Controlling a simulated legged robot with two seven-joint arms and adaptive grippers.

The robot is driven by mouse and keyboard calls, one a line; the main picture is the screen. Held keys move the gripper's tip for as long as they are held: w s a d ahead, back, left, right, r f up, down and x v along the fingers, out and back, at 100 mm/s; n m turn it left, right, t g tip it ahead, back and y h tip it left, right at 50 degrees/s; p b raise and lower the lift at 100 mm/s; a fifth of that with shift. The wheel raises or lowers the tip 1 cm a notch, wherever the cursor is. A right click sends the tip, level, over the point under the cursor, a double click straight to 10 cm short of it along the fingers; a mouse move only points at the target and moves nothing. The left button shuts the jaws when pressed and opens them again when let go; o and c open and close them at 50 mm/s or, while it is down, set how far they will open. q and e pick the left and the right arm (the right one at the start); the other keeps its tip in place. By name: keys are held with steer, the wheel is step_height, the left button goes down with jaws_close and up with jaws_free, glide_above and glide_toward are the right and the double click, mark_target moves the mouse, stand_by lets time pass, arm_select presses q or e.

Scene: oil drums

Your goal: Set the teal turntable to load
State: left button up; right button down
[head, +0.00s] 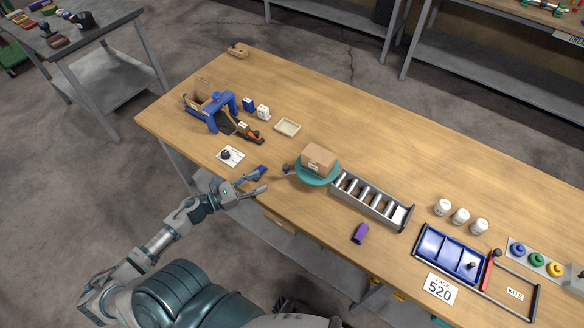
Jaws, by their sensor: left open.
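The teal turntable (312,180) sits near the front edge of the wooden table, at the left end of a roller conveyor (371,199). A brown cardboard box (319,159) rests on top of it and hides most of its surface. A small dark knob (286,168) shows at the turntable's left side; any markings on it are too small to read. My left gripper (262,181) is open and empty at the table's front edge, left of the turntable and apart from it. My right gripper is not in view.
A blue frame (212,108), a shallow beige tray (288,127) and a white card with a dark knob (230,156) lie to the left. A purple item (360,233), white jars (460,216) and a blue compartment tray (450,254) lie to the right. The table's back middle is clear.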

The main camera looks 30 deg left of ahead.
mark_target(287, 167)
arm_select(q)
steer(key=w, duration=0.2)
steer(key=w+d, duration=0.1)
steer(key=w, duration=0.1)
steer(key=w+d, duration=0.1)
steer(key=w, duration=0.2)
steer(key=shift+f, duration=0.25)
steer(key=w+d, duration=0.2)
steer(key=d, duration=0.1)
steer(key=shift+w+d+r+p, duration=0.1)
steer(key=shift+w+p, duration=0.2)
steer(key=shift+w, duration=0.1)
steer(key=shift+w+d, duration=0.2)
steer(key=shift+d, duration=0.15)
steer(key=shift+w+d, duration=0.1)
steer(key=shift+a, duration=0.4)
steer(key=shift+c, duration=0.5)
steer(key=shift+a, duration=0.35)
steer(key=c, duration=0.8)
jaws_close()
steer(key=shift+d, duration=0.35)
steer(key=shift+r, duration=0.1)
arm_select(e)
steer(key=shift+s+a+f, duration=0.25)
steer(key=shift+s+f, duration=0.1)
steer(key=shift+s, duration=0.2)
